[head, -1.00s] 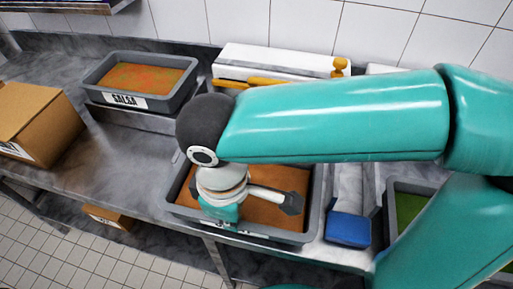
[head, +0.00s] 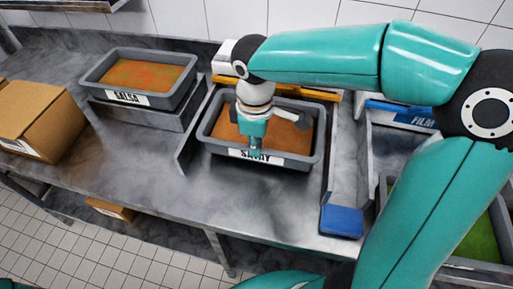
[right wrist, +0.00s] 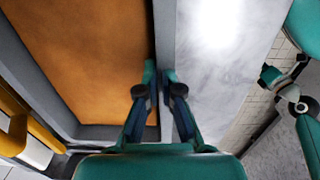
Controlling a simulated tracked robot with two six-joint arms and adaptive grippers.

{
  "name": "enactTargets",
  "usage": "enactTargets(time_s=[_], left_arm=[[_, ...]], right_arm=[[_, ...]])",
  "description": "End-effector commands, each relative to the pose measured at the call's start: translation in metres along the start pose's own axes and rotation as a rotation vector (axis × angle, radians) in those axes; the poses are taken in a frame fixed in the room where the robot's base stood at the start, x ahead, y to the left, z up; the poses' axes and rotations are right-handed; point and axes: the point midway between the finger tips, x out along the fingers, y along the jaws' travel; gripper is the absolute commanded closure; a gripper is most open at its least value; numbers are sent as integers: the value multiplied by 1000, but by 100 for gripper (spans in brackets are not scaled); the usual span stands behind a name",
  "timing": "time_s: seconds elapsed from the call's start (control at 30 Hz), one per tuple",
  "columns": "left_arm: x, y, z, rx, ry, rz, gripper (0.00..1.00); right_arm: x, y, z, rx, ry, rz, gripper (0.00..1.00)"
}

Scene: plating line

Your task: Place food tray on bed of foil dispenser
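The food tray (head: 318,140) is grey, filled with orange-brown food, with a partly covered label on its front. It is over the bed of the foil dispenser, between the low side walls; I cannot tell if it rests flat. The foil dispenser (head: 187,148) has a white body and yellow bars at the back. My right gripper (head: 255,152) is at the tray's front rim. In the right wrist view its fingers (right wrist: 159,84) close on either side of the tray's rim (right wrist: 165,35). Part of my left arm shows at that view's right; its fingers are unclear.
A salsa tray (head: 189,78) stands on a raised support at left, beside a cardboard box (head: 38,118). At right are a blue-ended channel (head: 342,221), a film dispenser (head: 400,112) and a tray of green food (head: 482,240). The counter (head: 235,196) in front is clear.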

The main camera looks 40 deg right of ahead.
Motion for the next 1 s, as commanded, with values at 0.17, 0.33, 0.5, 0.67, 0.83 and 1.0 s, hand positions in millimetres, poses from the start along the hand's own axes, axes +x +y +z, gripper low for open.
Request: enactTargets(time_s=[0.17, 0.33, 0.5, 0.67, 0.83, 1.0], left_arm=[[0, 0, 0, 0, 0, 0, 60], [0, 0, 0, 0, 0, 0, 60], [2, 0, 0, 0, 0, 0, 60], [2, -1, 0, 0, 0, 0, 60], [2, 0, 0, 0, 0, 0, 60], [1, 0, 0, 0, 0, 0, 60]], right_arm=[[20, 0, 0, 0, 1, 1, 100], [21, 0, 0, 1, 3, 2, 100], [23, -1, 0, 1, 2, 2, 100], [24, -1, 0, 1, 0, 0, 78], [24, -1, 0, 1, 0, 0, 69], [23, -1, 0, 1, 0, 0, 69]])
